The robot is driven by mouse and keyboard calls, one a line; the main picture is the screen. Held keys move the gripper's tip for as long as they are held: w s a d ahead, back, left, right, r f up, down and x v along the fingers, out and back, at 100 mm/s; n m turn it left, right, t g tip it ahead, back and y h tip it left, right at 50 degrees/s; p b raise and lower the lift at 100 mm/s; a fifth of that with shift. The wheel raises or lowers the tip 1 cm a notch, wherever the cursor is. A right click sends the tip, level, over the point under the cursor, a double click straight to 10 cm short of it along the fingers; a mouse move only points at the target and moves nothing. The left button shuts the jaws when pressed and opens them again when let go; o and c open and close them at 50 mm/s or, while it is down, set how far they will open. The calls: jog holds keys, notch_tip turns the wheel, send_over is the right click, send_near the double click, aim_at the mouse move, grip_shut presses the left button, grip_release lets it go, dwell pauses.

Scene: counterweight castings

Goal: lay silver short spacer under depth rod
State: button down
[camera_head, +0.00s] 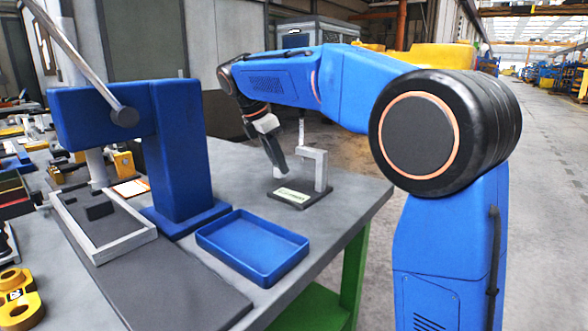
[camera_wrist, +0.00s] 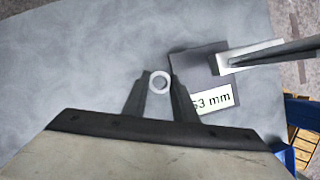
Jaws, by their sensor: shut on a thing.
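The silver short spacer shows in the wrist view as a small pale ring (camera_wrist: 151,82) with its hole facing the camera. My gripper (camera_wrist: 160,79) is shut on it, one dark finger on each side. In the head view my gripper (camera_head: 279,163) points down beside the gauge stand, and the spacer cannot be made out there. The stand has a grey bracket (camera_head: 320,170) on a dark base plate (camera_head: 315,199) with a label. The depth rod (camera_head: 302,130) appears to hang upright from the bracket's arm. In the wrist view the bracket (camera_wrist: 250,55) lies to the right of the spacer, apart from it.
The label (camera_wrist: 213,100) on the base shows "53 mm", its left edge partly covered. An empty blue tray (camera_head: 252,262) lies nearer on the grey table. A large blue press (camera_head: 180,170) stands at left. The tabletop around the stand is clear.

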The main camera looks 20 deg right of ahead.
jog(key=s+d, duration=0.1)
jog(key=s, duration=0.1)
jog(key=s+d, duration=0.2)
jog(key=shift+s+d, duration=0.25)
jog(key=shift+s+f, duration=0.15)
jog(key=shift+f, duration=0.15)
jog(key=shift+f, duration=0.1)
jog(key=c, duration=1.4)
grip_release()
jog(key=shift+c, duration=0.2)
jog(key=w+v, duration=0.1)
jog(key=v, duration=1.1)
jog(key=shift+s, duration=0.45)
